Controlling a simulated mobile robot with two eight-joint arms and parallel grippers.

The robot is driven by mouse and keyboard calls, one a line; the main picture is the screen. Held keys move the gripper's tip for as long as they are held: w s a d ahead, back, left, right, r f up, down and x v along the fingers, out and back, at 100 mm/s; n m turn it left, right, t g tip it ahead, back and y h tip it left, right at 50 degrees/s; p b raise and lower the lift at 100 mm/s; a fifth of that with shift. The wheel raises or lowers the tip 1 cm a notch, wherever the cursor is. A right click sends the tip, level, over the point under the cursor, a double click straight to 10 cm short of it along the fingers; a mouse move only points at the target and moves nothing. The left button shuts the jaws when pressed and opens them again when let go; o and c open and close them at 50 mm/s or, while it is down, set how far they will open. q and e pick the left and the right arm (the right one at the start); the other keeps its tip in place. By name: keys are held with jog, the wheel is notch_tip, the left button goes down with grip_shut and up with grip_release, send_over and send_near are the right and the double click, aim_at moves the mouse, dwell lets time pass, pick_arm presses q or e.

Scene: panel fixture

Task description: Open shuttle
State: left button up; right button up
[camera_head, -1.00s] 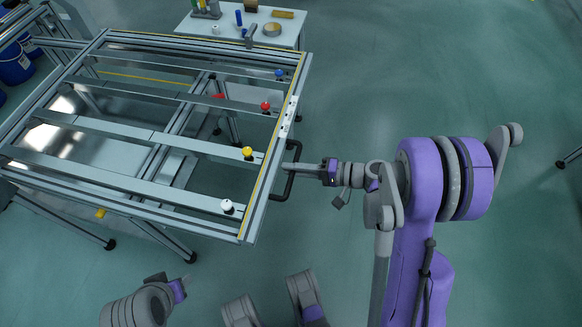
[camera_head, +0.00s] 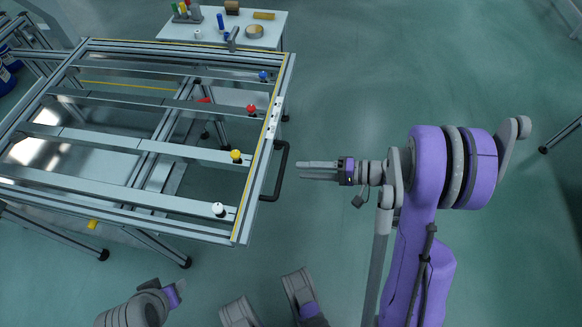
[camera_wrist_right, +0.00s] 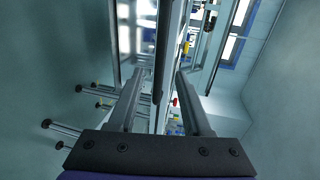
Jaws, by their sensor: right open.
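The shuttle appears to be the aluminium frame (camera_head: 245,205) at the left of the head view, with crossbars and a yellow strip along its right edge. A black bar handle (camera_head: 283,172) sticks out from that edge. My right gripper (camera_head: 303,171) is just right of the handle, apart from it, pointing left at it. Its jaws are open and empty. In the right wrist view the black handle (camera_wrist_right: 163,45) shows as an upright bar beyond and between the fingers (camera_wrist_right: 160,85).
White, yellow, red and blue knobs (camera_head: 235,156) sit along the crossbar ends. A small white table (camera_head: 270,42) with tools stands behind the frame. Blue containers are at the far left. The floor (camera_head: 400,80) behind my right arm is clear.

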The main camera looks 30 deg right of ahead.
jog(key=shift+v, duration=1.7)
